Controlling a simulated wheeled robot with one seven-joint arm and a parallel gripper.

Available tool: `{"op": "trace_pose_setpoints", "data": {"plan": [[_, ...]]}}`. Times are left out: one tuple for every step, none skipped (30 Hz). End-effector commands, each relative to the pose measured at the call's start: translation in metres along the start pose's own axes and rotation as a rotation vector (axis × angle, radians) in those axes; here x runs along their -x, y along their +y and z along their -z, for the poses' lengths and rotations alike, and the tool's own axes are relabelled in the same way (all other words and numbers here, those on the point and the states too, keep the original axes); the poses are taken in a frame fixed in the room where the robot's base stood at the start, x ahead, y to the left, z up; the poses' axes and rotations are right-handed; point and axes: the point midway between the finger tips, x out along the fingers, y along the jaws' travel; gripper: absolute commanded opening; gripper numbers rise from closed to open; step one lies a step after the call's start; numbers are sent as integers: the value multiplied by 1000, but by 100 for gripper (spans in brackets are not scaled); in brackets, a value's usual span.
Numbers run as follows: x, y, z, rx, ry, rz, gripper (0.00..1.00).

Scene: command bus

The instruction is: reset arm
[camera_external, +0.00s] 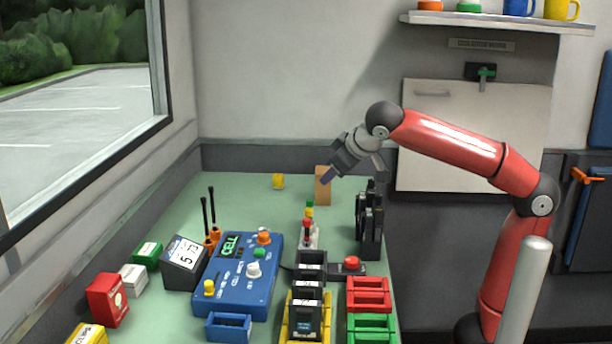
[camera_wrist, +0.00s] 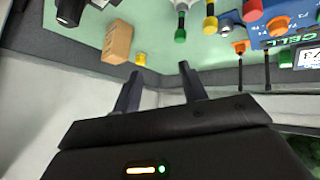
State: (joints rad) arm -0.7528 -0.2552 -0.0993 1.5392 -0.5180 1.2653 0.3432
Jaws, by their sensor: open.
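My red arm (camera_external: 455,142) reaches left over the green bench from the right side. My gripper (camera_external: 330,174) hangs tilted down and to the left in front of the upper part of a tan wooden block (camera_external: 323,193). In the wrist view my gripper (camera_wrist: 158,82) has its two dark fingers spread with nothing between them. I cannot tell whether the gripper touches the block.
The green bench (camera_external: 240,200) holds a blue control panel (camera_external: 238,275), a black rack (camera_external: 369,220), red bins (camera_external: 368,294) and green bins (camera_external: 372,328). A wall shelf (camera_external: 480,20) with mugs is above at the right.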

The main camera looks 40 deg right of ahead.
Motion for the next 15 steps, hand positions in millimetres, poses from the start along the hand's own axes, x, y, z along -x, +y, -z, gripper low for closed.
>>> {"op": "trace_pose_setpoints", "data": {"plan": [[-5, 32, -13, -14, 15, -36, 42], [-8, 48, -19, -19, 23, -54, 42], [-11, 67, -28, -22, 32, -77, 42], [-13, 80, -34, -26, 38, -92, 42], [-15, 93, -40, -28, 42, -107, 42], [-18, 109, -49, -31, 48, -124, 42], [-20, 120, -56, -33, 51, -136, 42], [-23, 123, -67, -35, 37, -132, 42], [-28, 128, -82, -41, 23, -126, 42], [-30, 131, -93, -45, 15, -123, 42], [-34, 134, -105, -51, 6, -118, 42], [-38, 137, -122, -59, -5, -113, 42], [-41, 132, -132, -66, -22, -98, 42], [-44, 128, -145, -76, -40, -83, 42], [-48, 122, -164, -93, -64, -63, 42]]}}
